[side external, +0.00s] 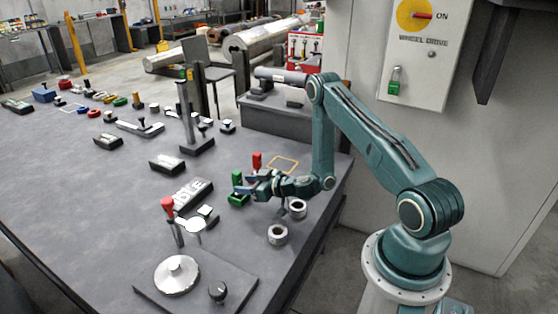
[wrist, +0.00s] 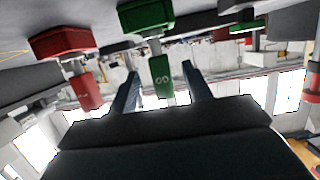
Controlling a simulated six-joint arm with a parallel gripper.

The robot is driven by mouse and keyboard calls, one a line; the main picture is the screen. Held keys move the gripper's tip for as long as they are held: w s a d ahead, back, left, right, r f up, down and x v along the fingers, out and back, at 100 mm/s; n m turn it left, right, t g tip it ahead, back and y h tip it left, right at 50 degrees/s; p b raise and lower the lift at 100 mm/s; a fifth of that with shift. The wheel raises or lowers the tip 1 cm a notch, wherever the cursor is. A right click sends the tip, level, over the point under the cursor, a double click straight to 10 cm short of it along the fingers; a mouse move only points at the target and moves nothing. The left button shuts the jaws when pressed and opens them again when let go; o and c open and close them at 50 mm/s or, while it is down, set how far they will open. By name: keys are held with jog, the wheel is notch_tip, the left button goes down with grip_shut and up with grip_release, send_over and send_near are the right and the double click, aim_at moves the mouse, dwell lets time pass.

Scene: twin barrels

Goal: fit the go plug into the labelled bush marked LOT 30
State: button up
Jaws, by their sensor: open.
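My fingers are apart, one on each side, with visible gaps. In the side view my gripper (side external: 246,182) is level beside the green handle (side external: 237,178), above a green base (side external: 238,199). Two grey ring-shaped bushes, a farther one (side external: 298,208) and a nearer one (side external: 277,235), stand on the table; I cannot read a LOT mark on either.
A red-handled plug (side external: 256,160) stands close to my gripper; it also shows in the wrist view (wrist: 85,92). A dark block with white lettering (side external: 193,195) and a red-handled stand (side external: 168,205) are nearby. A plate with a round metal disc (side external: 178,274) lies in front.

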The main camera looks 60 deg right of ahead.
aim_at(233, 182)
jog(key=shift+w+f, duration=0.1)
jog(key=shift+w, duration=0.35)
jog(key=shift+x, duration=2.5)
grip_shut()
notch_tip(233, 182, up, 20)
jog(key=shift+f, duration=0.1)
dwell(0.5)
